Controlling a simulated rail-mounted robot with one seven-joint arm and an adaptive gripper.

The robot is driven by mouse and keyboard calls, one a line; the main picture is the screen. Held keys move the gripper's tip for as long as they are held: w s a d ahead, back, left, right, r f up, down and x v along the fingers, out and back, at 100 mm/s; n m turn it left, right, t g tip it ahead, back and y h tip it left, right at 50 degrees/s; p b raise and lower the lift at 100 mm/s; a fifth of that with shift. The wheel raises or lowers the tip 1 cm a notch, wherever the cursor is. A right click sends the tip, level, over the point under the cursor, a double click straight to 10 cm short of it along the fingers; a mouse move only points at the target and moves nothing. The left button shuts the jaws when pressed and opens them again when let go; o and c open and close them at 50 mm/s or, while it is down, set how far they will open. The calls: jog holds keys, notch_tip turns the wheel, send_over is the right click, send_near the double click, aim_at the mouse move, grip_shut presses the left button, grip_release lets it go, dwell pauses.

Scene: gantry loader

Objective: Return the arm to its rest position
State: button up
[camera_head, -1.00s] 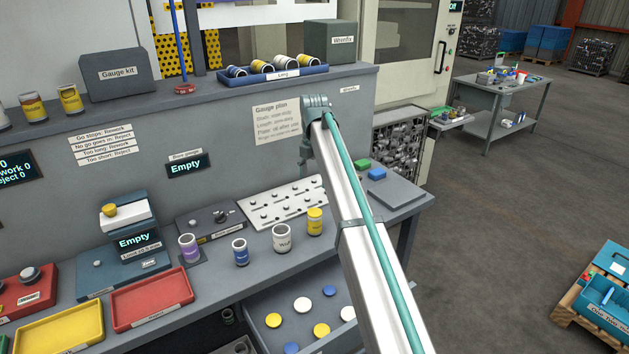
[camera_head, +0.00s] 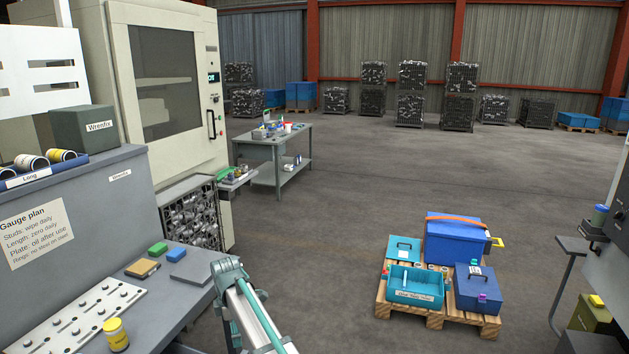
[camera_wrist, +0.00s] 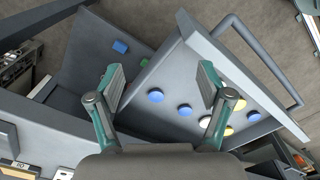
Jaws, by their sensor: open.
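My gripper (camera_wrist: 163,82) shows in the wrist view with its two green-grey fingers spread wide and nothing between them. It is above an open drawer (camera_wrist: 232,70) that holds several blue, white and yellow discs. In the head view my white and teal arm (camera_head: 250,312) rises from the bottom edge, beside the right end of the grey bench. I cannot make out my fingers in the head view.
The grey bench (camera_head: 135,318) holds a white studded plate (camera_head: 75,318), a yellow-labelled can (camera_head: 117,335) and small blocks. A pallet (camera_head: 432,318) with blue boxes stands at right. The floor between is clear. A machine edge (camera_head: 612,240) is at far right.

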jog(key=s+d+f+m, duration=0.3)
jog(key=d+f+m, duration=0.1)
jog(key=d, duration=0.5)
jog(key=s+d+f+m, duration=0.3)
jog(key=d+f+m, duration=0.1)
jog(key=d, duration=0.5)
jog(key=s+d+f+m, duration=0.3)
jog(key=d+f+m, duration=0.1)
jog(key=d, duration=0.4)
jog(key=s+d+f+m, duration=0.3)
jog(key=s+d+m, duration=0.2)
jog(key=s+d, duration=0.25)
jog(key=s+d+f+m, duration=0.3)
jog(key=s+d+m, duration=0.3)
jog(key=d, duration=0.2)
jog(key=s+f+g, duration=0.3)
jog(key=s+f, duration=0.6)
jog(key=s, duration=0.5)
jog(key=s+f+g, duration=0.3)
jog(key=s+f, duration=0.6)
jog(key=s, duration=0.5)
jog(key=shift+a+n+g, duration=0.2)
jog(key=shift+n+g, duration=0.2)
